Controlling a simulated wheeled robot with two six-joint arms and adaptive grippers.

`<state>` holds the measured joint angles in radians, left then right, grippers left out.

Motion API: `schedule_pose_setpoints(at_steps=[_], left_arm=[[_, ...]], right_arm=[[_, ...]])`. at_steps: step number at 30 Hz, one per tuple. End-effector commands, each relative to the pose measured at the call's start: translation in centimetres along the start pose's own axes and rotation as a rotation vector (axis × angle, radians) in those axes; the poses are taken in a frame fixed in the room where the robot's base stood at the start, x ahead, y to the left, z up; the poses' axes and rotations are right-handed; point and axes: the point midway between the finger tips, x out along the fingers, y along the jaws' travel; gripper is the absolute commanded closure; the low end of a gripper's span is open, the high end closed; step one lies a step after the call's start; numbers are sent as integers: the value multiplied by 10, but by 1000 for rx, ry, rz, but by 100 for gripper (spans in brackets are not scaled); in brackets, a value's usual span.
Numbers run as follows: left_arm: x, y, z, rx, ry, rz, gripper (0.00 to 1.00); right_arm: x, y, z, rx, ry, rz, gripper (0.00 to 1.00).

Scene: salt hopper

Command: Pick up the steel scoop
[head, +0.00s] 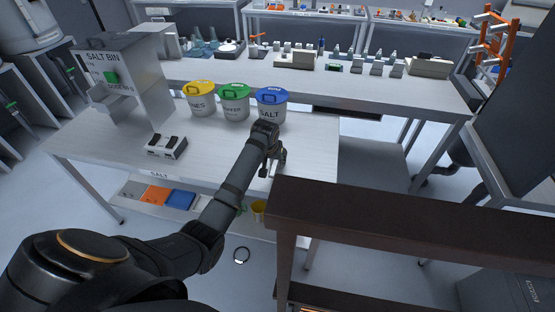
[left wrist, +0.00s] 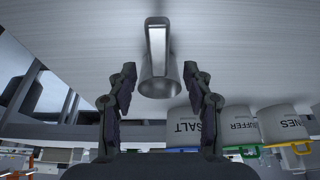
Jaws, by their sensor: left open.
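The steel scoop (left wrist: 157,62) shows in the left wrist view, on the pale bench top, with its bright handle toward the top of the picture and its rounded cup below. My left gripper (left wrist: 159,82) is open, with one finger on each side of the scoop's cup and visible gaps between. In the head view my left gripper (head: 277,166) is low over the bench's right end, and the arm and gripper hide most of the scoop there. My right gripper is in neither view.
The blue-lidded SALT bucket (head: 271,110) stands just behind my left gripper, beside green-lidded (head: 234,107) and yellow-lidded (head: 198,104) buckets. The SALT BIN hopper (head: 125,75) stands at the left. A small grey device (head: 166,147) sits forward. A dark brown table (head: 400,215) is close at right.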

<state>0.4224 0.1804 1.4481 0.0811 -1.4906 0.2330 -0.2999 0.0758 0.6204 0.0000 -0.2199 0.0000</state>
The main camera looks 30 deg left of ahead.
Motion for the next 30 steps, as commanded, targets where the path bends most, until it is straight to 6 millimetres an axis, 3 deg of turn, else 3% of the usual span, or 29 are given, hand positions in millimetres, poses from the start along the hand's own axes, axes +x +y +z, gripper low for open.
schedule_pose_setpoints(at_steps=[7, 16, 24, 30], left_arm=[[11, 0, 0, 1, -1, -1, 49], [55, 2, -2, 2, -1, -1, 49], [59, 2, -2, 2, 1, -1, 49], [59, 2, -2, 2, 1, -1, 75]], right_arm=[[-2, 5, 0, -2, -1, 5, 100], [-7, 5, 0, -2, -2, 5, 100], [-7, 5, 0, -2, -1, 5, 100], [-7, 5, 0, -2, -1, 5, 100]])
